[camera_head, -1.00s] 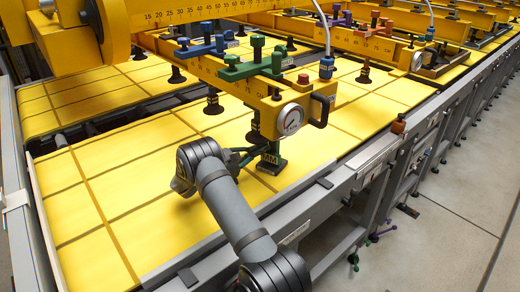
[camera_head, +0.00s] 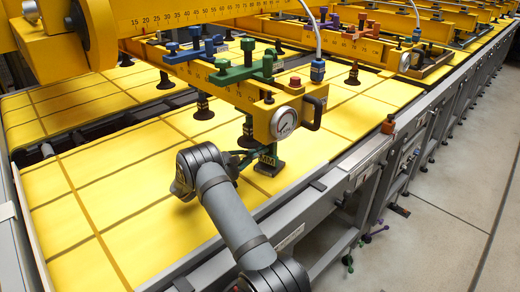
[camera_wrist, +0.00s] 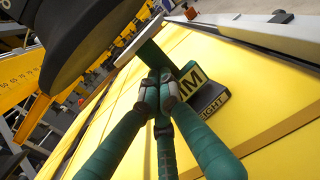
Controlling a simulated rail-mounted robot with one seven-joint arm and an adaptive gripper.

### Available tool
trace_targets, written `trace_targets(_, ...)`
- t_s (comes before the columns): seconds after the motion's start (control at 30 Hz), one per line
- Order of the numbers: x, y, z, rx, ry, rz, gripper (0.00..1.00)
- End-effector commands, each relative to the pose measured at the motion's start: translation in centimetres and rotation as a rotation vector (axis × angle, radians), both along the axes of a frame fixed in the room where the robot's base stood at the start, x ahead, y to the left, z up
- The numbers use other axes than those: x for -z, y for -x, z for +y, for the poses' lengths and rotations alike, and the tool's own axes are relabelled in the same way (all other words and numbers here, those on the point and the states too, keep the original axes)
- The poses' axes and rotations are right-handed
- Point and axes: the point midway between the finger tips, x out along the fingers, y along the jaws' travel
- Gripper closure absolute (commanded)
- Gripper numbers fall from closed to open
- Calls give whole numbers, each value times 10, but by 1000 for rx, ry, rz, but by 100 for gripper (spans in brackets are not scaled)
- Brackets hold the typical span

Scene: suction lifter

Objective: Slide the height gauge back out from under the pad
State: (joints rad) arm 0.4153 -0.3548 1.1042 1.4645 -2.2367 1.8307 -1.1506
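The height gauge (camera_head: 267,162) is a green upright block with a yellow "MM" label and a dark foot. It stands on the yellow sheet, just to the right of and nearer than the dark suction pad (camera_head: 247,136) under the near end of the yellow beam. My gripper (camera_head: 250,158) reaches it from the left. In the wrist view my green fingers (camera_wrist: 165,92) come together at the green stem of the gauge (camera_wrist: 188,84) and look closed on it. The fingertips hide part of the stem. I cannot tell whether any of the gauge lies under the pad.
The yellow beam (camera_head: 215,72) with a dial (camera_head: 284,122), a black handle and coloured clamps hangs close above. A grey frame rail (camera_head: 300,202) runs along the near edge. The yellow sheet (camera_head: 120,215) left of my arm is clear.

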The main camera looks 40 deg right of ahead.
Motion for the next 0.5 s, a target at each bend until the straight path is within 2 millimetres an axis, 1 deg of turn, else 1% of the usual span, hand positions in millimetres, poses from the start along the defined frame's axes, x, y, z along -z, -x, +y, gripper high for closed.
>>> trace_targets(0.1,-5,-3,21,-10,4,-2,100)
trace_targets(0.17,0,-3,39,-13,4,-5,100)
trace_targets(0.3,-1,-2,72,-15,5,-6,100)
trace_targets(0.4,-2,0,91,-14,5,-7,100)
trace_targets(0.5,-3,0,105,-14,6,-7,100)
